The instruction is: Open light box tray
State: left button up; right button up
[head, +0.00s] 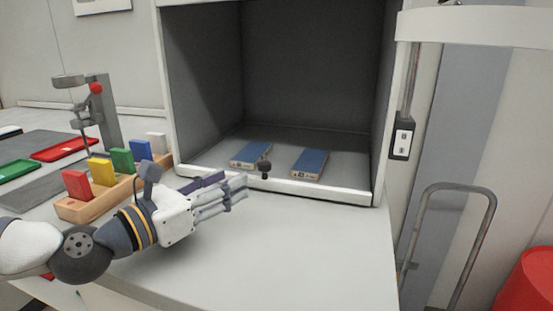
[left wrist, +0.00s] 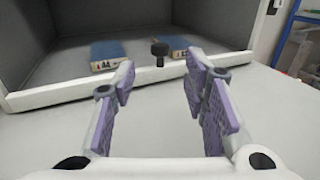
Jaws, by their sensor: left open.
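The light box (head: 315,60) is a white-framed cabinet with a dark grey interior, standing on the white counter. A tray with a white front edge (head: 315,187) forms its floor. A small black knob (head: 265,168) stands at the tray's front edge. My left gripper (head: 238,188) is open and empty, just left of and in front of the knob, apart from it. In the left wrist view the knob (left wrist: 159,48) shows ahead between the two purple-padded fingers (left wrist: 162,80). My right gripper is not in view.
Two blue-topped panels, left (head: 251,154) and right (head: 310,162), lie on the tray. The counter (head: 300,250) in front of the box is clear. A power switch (head: 402,136) hangs at right.

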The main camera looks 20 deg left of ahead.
aim_at(260, 166)
pick_arm(q)
jog(key=x, duration=1)
jog(key=shift+w+d+b, duration=0.2)
jog(key=shift+w+b, duration=0.1)
jog(key=shift+b, duration=0.05)
grip_shut()
